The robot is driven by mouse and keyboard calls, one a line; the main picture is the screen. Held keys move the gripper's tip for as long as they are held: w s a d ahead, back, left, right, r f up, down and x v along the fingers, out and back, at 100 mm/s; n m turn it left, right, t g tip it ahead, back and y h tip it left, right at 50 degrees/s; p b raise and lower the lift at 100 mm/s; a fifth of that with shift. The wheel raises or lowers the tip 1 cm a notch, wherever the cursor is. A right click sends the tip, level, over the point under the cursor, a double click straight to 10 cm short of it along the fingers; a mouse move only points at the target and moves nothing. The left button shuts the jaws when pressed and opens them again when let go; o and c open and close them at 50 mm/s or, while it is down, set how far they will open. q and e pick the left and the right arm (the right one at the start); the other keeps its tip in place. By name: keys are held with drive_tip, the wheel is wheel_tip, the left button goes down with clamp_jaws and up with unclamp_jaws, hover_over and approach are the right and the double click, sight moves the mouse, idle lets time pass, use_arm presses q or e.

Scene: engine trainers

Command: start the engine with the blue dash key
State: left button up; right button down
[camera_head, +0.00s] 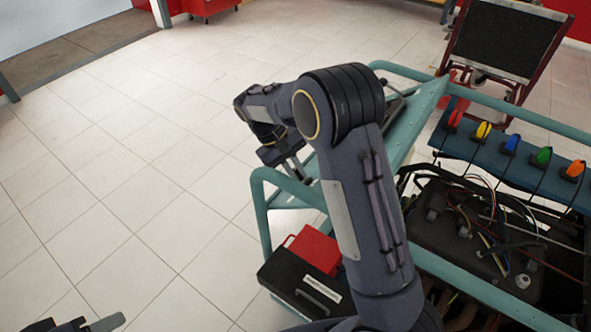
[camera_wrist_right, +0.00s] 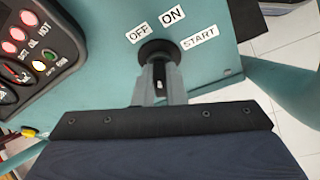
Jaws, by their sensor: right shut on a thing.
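The dash key switch (camera_wrist_right: 157,50) sits on a teal dash panel (camera_wrist_right: 222,70), below white labels OFF, ON and START. My right gripper (camera_wrist_right: 158,75) is at the switch, its fingers shut on the key in front of the round black collar. The fingers hide most of the key; I cannot tell its colour or exact turn. In the head view my right gripper (camera_head: 297,172) is small beside the teal cart frame (camera_head: 262,205). My left gripper (camera_head: 90,325) shows partly at the bottom left edge, cut off.
A gauge cluster (camera_wrist_right: 40,45) with lit red lamps and a green lamp is left of the switch. Several coloured caps, one blue (camera_head: 511,143), stand on a rail above the engine (camera_head: 470,230). A black case (camera_head: 300,288) and red box (camera_head: 315,250) lie low. Floor at left is clear.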

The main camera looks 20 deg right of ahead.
drive_tip(key=m+h, duration=0.1)
drive_tip(key=m, duration=0.4)
drive_tip(key=shift+a+f+h, duration=0.1)
drive_tip(key=shift+a+h, duration=0.1)
drive_tip(key=shift+h, duration=0.2)
drive_tip(key=m+h, duration=0.1)
drive_tip(key=m, duration=0.3)
drive_tip(key=shift+m+g+b, duration=0.3)
drive_tip(key=shift+g, duration=0.1)
drive_tip(key=c, duration=1.5)
unclamp_jaws()
drive_tip(key=v, duration=0.8)
drive_tip(key=shift+f, duration=0.1)
